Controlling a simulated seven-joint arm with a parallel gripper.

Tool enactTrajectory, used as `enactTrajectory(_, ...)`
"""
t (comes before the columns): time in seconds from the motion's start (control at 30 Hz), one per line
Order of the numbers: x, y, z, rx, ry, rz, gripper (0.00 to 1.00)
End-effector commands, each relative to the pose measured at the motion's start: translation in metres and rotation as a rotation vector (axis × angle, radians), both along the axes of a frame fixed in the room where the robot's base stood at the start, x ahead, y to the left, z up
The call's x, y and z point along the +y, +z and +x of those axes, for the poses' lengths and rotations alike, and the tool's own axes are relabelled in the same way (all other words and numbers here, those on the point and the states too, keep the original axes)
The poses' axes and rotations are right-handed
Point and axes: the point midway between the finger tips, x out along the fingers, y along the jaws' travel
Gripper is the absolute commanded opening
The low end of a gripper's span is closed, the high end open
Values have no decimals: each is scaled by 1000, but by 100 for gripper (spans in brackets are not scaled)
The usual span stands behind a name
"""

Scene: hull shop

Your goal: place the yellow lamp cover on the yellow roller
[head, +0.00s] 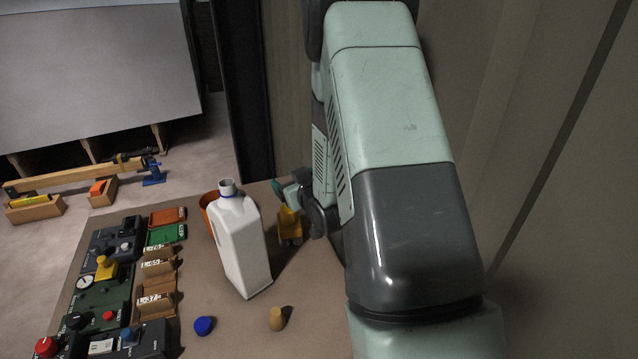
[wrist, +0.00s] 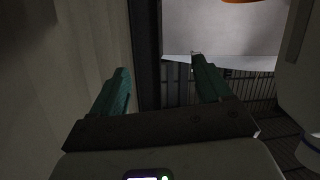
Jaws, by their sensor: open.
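A small dull-yellow rounded piece (head: 277,318), perhaps the lamp cover, lies on the bench at the front. A yellow knob-like part (head: 105,267) stands on the control panel at left. A brighter yellow object (head: 289,225) shows just below my gripper, partly hidden by my arm. I cannot tell for sure which of these is the roller. My gripper (head: 279,189) is at the bench's far side, behind and right of the white bottle. In the wrist view my gripper (wrist: 160,82) is open, with nothing between its teal fingers.
The tall white bottle (head: 241,240) stands mid-bench, with an orange cup (head: 209,212) behind it. A blue cap (head: 204,325) lies at the front. Labelled cardboard bins (head: 157,285) and dark control boxes (head: 100,300) fill the left. Bare bench (head: 318,310) lies right of the bottle.

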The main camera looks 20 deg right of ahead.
Motion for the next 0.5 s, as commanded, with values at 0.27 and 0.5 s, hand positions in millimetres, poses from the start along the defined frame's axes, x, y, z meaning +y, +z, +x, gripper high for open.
enactTrajectory(0.27,9,114,-31,212,-79,-67,78)
enactTrajectory(0.5,23,188,-115,409,-150,-52,78)
